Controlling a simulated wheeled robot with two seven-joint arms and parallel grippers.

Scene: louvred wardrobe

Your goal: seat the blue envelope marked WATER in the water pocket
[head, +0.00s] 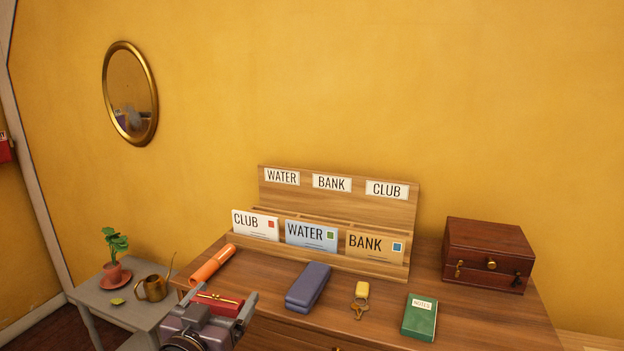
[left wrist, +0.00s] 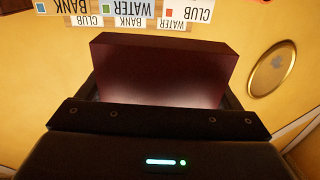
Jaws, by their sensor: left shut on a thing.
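The blue envelope marked WATER (head: 311,235) stands in the middle place of the wooden letter rack (head: 340,209), below the BANK label (head: 332,183). The white CLUB envelope (head: 255,225) stands in the left place, below the WATER label (head: 282,177). The tan BANK envelope (head: 376,245) stands on the right, below the CLUB label (head: 386,189). The purse fills the jaws in the left wrist view (left wrist: 165,68). My right gripper is out of view.
An orange roll (head: 212,265), a purple case (head: 308,287), keys with a yellow tag (head: 361,291) and a green NOTES book (head: 420,317) lie before the rack. A red-brown box (head: 488,256) stands right. A grey side table (head: 112,297) holds a plant and a brass can.

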